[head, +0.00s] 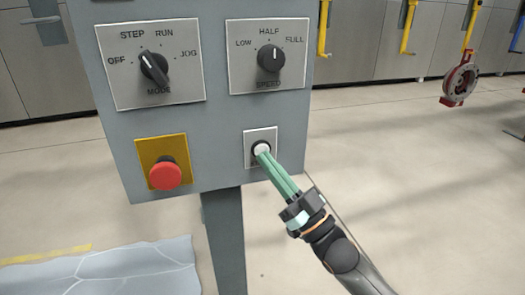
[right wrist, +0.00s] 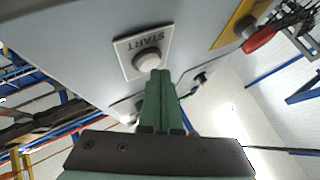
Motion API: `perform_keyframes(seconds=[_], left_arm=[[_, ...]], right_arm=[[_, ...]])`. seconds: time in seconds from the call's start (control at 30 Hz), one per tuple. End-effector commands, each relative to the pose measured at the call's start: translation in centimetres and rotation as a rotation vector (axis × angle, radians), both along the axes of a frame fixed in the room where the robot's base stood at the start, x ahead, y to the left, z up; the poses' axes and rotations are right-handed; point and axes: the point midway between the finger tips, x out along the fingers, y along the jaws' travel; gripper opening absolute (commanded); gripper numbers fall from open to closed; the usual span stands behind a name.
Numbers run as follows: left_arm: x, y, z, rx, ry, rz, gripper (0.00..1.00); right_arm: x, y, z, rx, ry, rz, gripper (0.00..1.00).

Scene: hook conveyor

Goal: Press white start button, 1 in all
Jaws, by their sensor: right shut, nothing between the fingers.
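The white start button (head: 262,148) sits on a small light plate at the lower right of the grey control panel. In the right wrist view the button (right wrist: 147,60) shows below the word START. My right gripper (head: 268,158) is shut and empty, with its green fingertips at the lower edge of the button. In the right wrist view its tips (right wrist: 160,74) overlap the button's lower right side; I cannot tell whether they touch it. My left gripper is not in view.
A red mushroom button (head: 165,175) on a yellow plate is left of the start button. The mode knob (head: 153,67) and speed knob (head: 270,58) are above. The panel stands on a grey post (head: 223,240). A red part (head: 460,80) hangs at the right.

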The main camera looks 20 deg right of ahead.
Motion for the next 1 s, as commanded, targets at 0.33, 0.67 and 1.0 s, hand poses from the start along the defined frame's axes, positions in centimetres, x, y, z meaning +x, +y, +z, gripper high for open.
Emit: perform_keyframes(seconds=[0.33,0.67,1.0], left_arm=[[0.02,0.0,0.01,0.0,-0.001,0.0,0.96],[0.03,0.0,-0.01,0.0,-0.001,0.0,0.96],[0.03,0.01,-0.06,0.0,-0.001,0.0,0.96]], right_arm=[[0.04,0.01,0.0,0.001,0.0,0.001,0.0],[0.4,0.03,0.04,0.001,0.0,0.001,0.0],[0.83,0.03,-0.01,0.001,0.001,0.0,0.0]])
